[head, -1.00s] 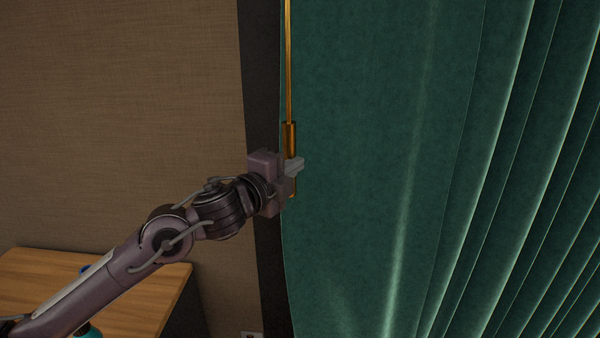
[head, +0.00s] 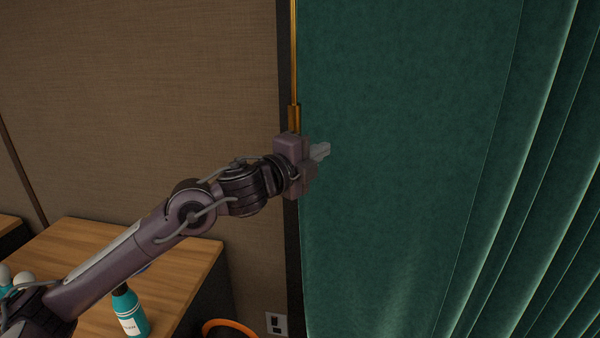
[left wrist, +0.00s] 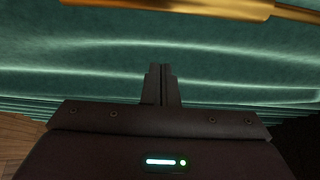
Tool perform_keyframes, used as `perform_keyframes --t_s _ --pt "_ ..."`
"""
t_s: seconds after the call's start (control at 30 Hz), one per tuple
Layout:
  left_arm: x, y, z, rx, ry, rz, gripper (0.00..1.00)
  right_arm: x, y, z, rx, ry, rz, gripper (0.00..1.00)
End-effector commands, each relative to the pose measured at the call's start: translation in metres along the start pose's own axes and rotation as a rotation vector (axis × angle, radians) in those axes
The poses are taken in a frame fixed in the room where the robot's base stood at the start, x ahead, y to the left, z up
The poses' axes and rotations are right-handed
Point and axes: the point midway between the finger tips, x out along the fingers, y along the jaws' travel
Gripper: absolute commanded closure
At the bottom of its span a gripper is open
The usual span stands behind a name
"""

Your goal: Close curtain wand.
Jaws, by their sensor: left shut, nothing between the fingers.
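The curtain wand (head: 294,60) is a thin brass rod with a thicker handle, hanging upright along the left edge of the green curtain (head: 400,150). In the left wrist view the wand (left wrist: 200,7) crosses the top of the picture, apart from the fingers. My left gripper (head: 322,151) is shut and empty, in front of the curtain near the wand's handle. Its body hides the wand's lower end in the head view. The closed fingertips also show in the left wrist view (left wrist: 161,72), with curtain (left wrist: 70,60) behind them. My right gripper is not in view.
A wooden table (head: 85,245) stands at the lower left with a teal bottle (head: 128,312) on it. A wall outlet (head: 276,323) and an orange curved object (head: 230,325) are low by the curtain edge. The brown wall (head: 140,90) is bare.

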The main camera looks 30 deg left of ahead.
Motion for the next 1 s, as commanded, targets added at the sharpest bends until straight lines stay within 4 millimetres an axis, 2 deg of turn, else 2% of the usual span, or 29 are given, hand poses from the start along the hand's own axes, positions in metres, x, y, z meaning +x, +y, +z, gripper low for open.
perform_keyframes --t_s 0.1,0.2,0.4,0.5,0.8,1.0 --pt "-0.018 0.006 -0.001 0.009 0.000 0.004 1.00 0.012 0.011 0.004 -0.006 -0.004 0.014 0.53" --pt "-0.032 0.006 0.001 0.007 -0.003 0.004 1.00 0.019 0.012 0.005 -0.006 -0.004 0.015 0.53" --pt "-0.057 0.007 0.001 0.007 -0.003 0.004 1.00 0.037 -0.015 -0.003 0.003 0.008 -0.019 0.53" --pt "-0.068 0.007 -0.002 0.008 0.002 0.005 1.00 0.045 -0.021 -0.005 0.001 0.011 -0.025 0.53" --pt "-0.085 0.003 -0.001 0.002 0.002 0.001 1.00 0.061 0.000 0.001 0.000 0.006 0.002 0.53" --pt "-0.090 0.002 -0.001 0.002 0.001 0.001 1.00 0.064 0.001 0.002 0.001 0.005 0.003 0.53"
